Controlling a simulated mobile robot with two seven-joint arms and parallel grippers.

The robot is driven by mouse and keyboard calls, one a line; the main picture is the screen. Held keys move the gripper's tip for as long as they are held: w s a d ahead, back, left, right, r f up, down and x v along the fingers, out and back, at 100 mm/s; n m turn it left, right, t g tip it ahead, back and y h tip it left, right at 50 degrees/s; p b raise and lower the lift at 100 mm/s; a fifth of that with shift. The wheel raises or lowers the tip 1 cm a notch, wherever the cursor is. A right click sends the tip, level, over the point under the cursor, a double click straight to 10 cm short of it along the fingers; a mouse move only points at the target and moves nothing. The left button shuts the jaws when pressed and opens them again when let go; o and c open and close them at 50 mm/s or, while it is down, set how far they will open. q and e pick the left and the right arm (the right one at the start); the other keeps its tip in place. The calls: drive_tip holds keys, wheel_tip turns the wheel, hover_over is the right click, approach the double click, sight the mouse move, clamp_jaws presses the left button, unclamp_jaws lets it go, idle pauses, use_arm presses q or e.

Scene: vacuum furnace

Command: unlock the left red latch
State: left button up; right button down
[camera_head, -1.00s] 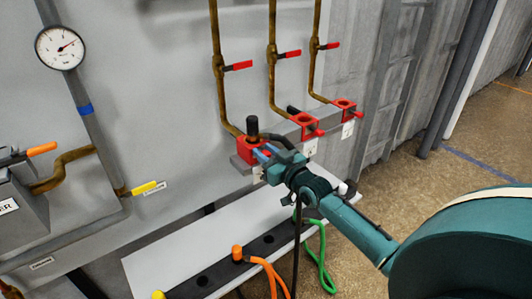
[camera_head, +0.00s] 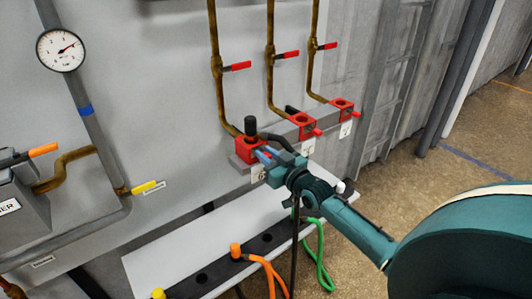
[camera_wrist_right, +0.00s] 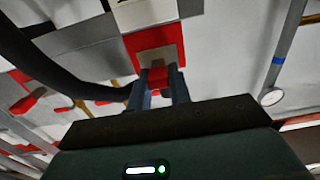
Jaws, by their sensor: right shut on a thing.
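Several red latch blocks sit in a row on a grey rail on the wall. The left red latch (camera_head: 246,149) has a black plug (camera_head: 250,127) standing in it. My right gripper (camera_head: 264,156) is at the front of this latch. In the right wrist view its two fingers (camera_wrist_right: 160,92) are closed on the red tab (camera_wrist_right: 163,77) that sticks out of the red block (camera_wrist_right: 155,43). In the head view the gripper hides the tab. My left gripper is not in view.
A black hose bends close by the gripper. A white shelf (camera_head: 150,264) below holds orange and green hoses (camera_head: 322,262).

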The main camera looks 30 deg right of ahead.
drive_tip(key=c, duration=1.3)
unclamp_jaws()
drive_tip(key=shift+s, duration=0.1)
drive_tip(key=s, duration=0.8)
drive_tip(key=s+d, duration=0.1)
drive_tip(key=s, duration=0.4)
use_arm(q)
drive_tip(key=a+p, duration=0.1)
drive_tip(key=p, duration=0.1)
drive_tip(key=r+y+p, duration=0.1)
drive_tip(key=p, duration=0.2)
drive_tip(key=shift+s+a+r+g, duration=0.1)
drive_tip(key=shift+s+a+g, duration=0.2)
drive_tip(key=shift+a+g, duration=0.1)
use_arm(e)
drive_tip(key=s+a+f+g, duration=0.2)
drive_tip(key=s+a+f, duration=0.2)
drive_tip(key=a, duration=0.3)
drive_tip(key=s+a+f+n+g+y, duration=0.1)
drive_tip(key=s+a+f+g, duration=0.2)
drive_tip(key=a, duration=0.5)
drive_tip(key=s+a+f+n+g+y, duration=0.1)
drive_tip(key=s+a+f+g, duration=0.1)
drive_tip(key=s+a+f, duration=0.2)
drive_tip(key=shift+s+a+f, duration=0.2)
drive_tip(key=shift+s+a, duration=0.65)
drive_tip(key=shift+s, duration=0.05)
drive_tip(key=shift+s+a+f, duration=0.2)
drive_tip(key=shift+s+a, duration=0.6)
drive_tip(key=shift+s, duration=0.1)
